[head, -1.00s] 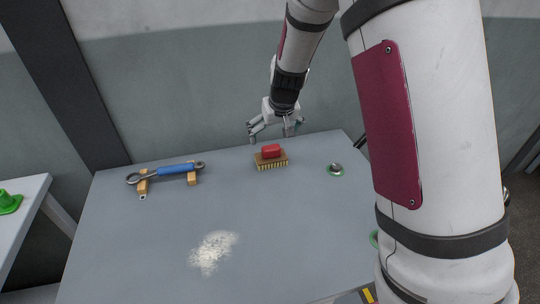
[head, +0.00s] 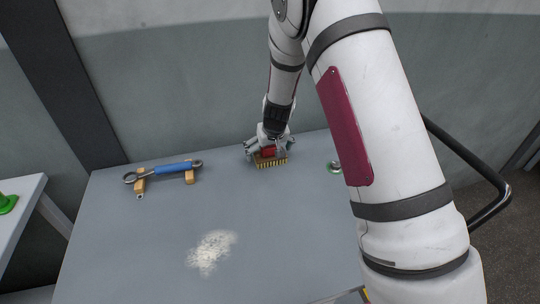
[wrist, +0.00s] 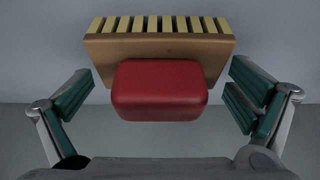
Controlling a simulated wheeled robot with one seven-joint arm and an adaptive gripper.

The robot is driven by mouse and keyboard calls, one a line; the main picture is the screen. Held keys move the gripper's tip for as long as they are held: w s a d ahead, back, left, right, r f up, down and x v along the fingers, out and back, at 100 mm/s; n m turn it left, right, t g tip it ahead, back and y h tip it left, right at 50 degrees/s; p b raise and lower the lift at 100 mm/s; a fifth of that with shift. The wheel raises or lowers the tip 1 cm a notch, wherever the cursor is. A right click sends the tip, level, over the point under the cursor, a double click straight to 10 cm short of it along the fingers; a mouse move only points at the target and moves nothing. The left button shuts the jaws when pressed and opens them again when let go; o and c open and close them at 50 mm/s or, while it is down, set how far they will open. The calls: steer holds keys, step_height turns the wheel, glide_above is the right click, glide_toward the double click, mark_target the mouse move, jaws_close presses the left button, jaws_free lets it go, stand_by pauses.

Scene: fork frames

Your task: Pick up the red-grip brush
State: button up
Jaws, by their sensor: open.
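The red-grip brush (head: 270,162) lies at the far middle of the grey table, a tan block with a red grip on top and pale bristles. In the wrist view its red grip (wrist: 160,90) sits centred, with the bristles along the top of the picture. My gripper (head: 268,150) is down at the brush from above. In the wrist view my open gripper (wrist: 160,98) has one finger on each side of the red grip, with clear gaps between the fingers and the grip. My gripper partly hides the brush in the head view.
A blue-handled wrench (head: 172,168) rests on two wooden blocks at the table's left. A pale powder patch (head: 211,251) lies at the front middle. A small green-rimmed item (head: 333,167) is at the right, partly behind my arm. The grey table (head: 140,232) is otherwise mostly clear.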

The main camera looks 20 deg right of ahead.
steer(key=c, duration=1.1)
steer(key=shift+r, duration=0.1)
steer(key=shift+r, duration=0.5)
step_height(320, 180, up, 2)
steer(key=shift+r, duration=0.1)
steer(key=s+a, duration=0.3)
steer(key=a, duration=0.1)
steer(key=s+a+r+p, duration=0.1)
steer(key=s+a, duration=0.2)
steer(key=a, duration=0.1)
steer(key=s+a, duration=0.4)
steer(key=shift+a+r, duration=0.25)
steer(key=shift+r, duration=0.1)
